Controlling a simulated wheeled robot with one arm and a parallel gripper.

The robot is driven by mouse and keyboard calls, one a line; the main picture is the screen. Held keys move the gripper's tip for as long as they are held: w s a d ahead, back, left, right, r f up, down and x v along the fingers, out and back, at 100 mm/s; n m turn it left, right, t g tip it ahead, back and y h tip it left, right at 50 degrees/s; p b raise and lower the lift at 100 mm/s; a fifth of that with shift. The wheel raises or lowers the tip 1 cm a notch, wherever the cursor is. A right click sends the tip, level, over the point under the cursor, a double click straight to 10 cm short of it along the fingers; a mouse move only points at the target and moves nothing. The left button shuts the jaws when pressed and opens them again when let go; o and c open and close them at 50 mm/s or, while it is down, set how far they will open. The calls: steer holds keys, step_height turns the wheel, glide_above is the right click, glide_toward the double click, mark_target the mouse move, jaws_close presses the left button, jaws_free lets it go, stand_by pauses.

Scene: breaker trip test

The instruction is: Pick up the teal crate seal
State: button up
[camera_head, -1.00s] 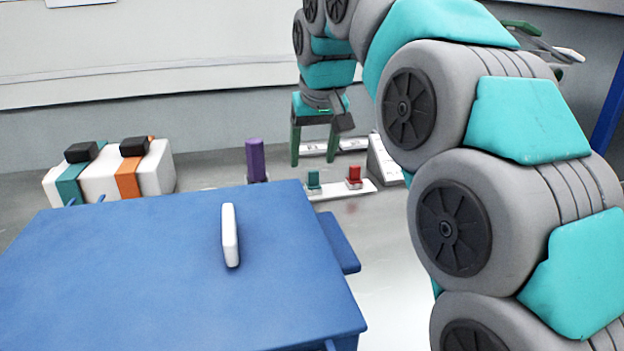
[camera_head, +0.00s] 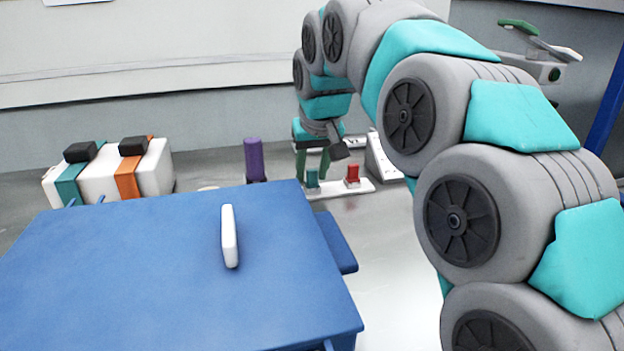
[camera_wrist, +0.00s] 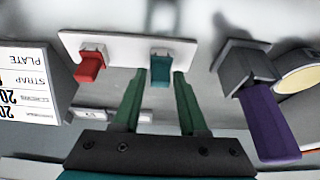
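The teal crate seal (camera_head: 312,180) stands upright on a white strip (camera_head: 362,187) on the grey surface beyond the blue table. It also shows in the wrist view (camera_wrist: 160,68), on the same strip. My gripper (camera_head: 312,168) is above and close to the seal in the head view. I cannot tell any contact.
A red seal (camera_wrist: 90,66) stands beside the teal one on the strip. A purple block (camera_wrist: 268,122) sits in a dark holder on the other side. A white labelled plate (camera_wrist: 32,85) is at the wrist view's left. The blue table (camera_head: 130,270) holds a white bar (camera_head: 229,236).

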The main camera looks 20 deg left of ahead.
jaws_close()
steer(key=shift+r, duration=0.1)
stand_by(0.4)
